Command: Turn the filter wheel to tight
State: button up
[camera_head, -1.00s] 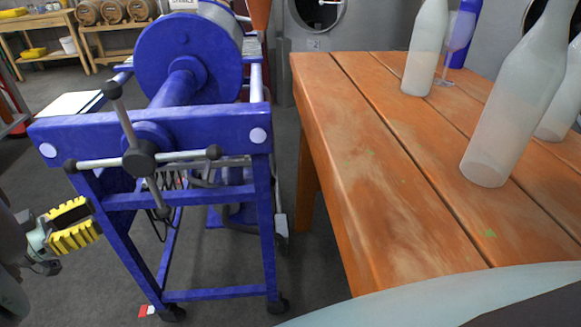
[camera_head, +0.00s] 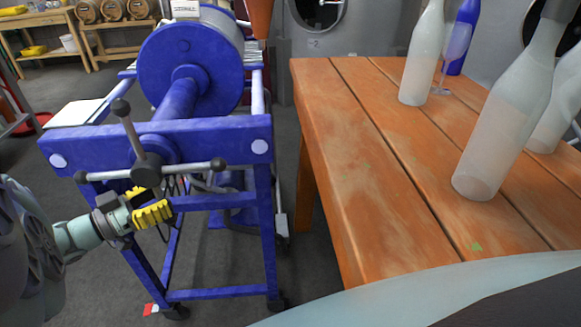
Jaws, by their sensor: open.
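The filter wheel (camera_head: 147,168) is a dark hub with several grey spokes ending in black knobs, mounted on the front beam of the blue filter press (camera_head: 190,75). One spoke points up and slightly left, one points right and one points left. My gripper (camera_head: 152,207), with yellow ribbed fingers, is just below the wheel's hub and holds nothing that I can see. The fingers look apart. I cannot tell whether they touch the wheel; the area just under the hub is partly hidden by them.
An orange wooden table (camera_head: 380,180) stands to the right with a pale bottle (camera_head: 505,120) and others on it, plus a glass (camera_head: 455,50). The blue frame's legs stand on wheels. Grey floor is open between the frame and the table.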

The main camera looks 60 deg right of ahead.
jog(key=shift+s+d, duration=0.1)
jog(key=shift+d, duration=0.25)
jog(key=shift+o, duration=0.2)
jog(key=shift+a, duration=0.1)
grip_shut()
